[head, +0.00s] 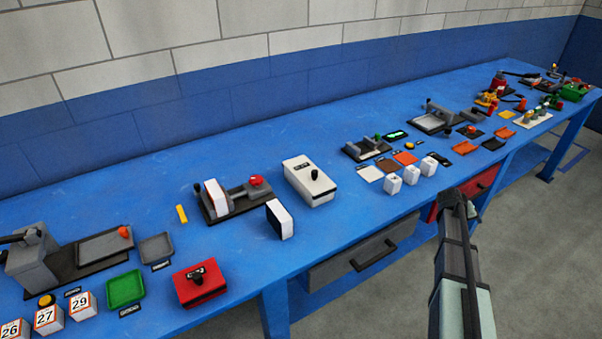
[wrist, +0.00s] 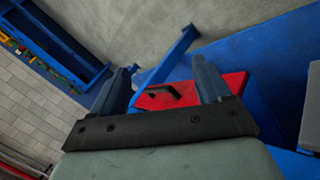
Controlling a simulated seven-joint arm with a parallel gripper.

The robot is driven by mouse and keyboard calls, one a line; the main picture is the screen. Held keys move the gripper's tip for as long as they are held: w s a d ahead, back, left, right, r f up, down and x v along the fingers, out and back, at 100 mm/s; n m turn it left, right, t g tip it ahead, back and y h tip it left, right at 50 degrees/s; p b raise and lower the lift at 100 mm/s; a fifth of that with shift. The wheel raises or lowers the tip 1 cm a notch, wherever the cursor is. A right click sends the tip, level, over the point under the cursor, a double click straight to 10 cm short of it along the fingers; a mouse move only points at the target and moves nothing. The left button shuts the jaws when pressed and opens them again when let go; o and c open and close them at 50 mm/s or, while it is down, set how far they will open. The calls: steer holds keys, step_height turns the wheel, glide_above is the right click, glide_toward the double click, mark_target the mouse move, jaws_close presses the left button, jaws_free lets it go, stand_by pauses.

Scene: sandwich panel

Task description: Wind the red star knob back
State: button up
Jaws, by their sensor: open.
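A red knob (head: 257,181) sits at the right end of a dark clamp-like fixture (head: 236,205) on the blue bench. Its star shape is too small to make out. A white panel (head: 215,195) stands at the left part of this fixture. My gripper (head: 455,197) is at the bench's front edge, far to the right of the knob. In the wrist view my gripper (wrist: 163,78) is open and its two fingers are apart with nothing held. Beyond them is a red drawer front (wrist: 190,92) with a black handle. The knob does not show in the wrist view.
A white and black block (head: 280,219) stands just in front of the fixture. A white box with a black knob (head: 308,181) is to its right. A red box (head: 199,283) lies nearer the front edge. A grey drawer (head: 362,255) hangs below the bench.

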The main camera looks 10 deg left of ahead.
steer(key=w+d+r+t+h, duration=0.1)
steer(key=w+r, duration=0.3)
steer(key=r, duration=0.3)
steer(key=w+r+m+t, duration=0.1)
steer(key=w+r, duration=0.2)
steer(key=r, duration=0.3)
steer(key=w+d+r+h, duration=0.1)
steer(key=w+r, duration=0.3)
steer(key=r, duration=0.3)
steer(key=w+a+r+m+t+y, duration=0.1)
steer(key=w+a+r+m+y, duration=0.3)
steer(key=a+r, duration=0.9)
steer(key=a+f+m+g, duration=0.1)
steer(key=a+f, duration=0.2)
steer(key=a, duration=1.5)
steer(key=m+g+y, duration=0.4)
steer(key=g+y, duration=0.1)
steer(key=g, duration=0.2)
glide_toward(256, 178)
steer(key=f, duration=0.8)
steer(key=shift+s+f, duration=0.2)
steer(key=shift+f, duration=0.05)
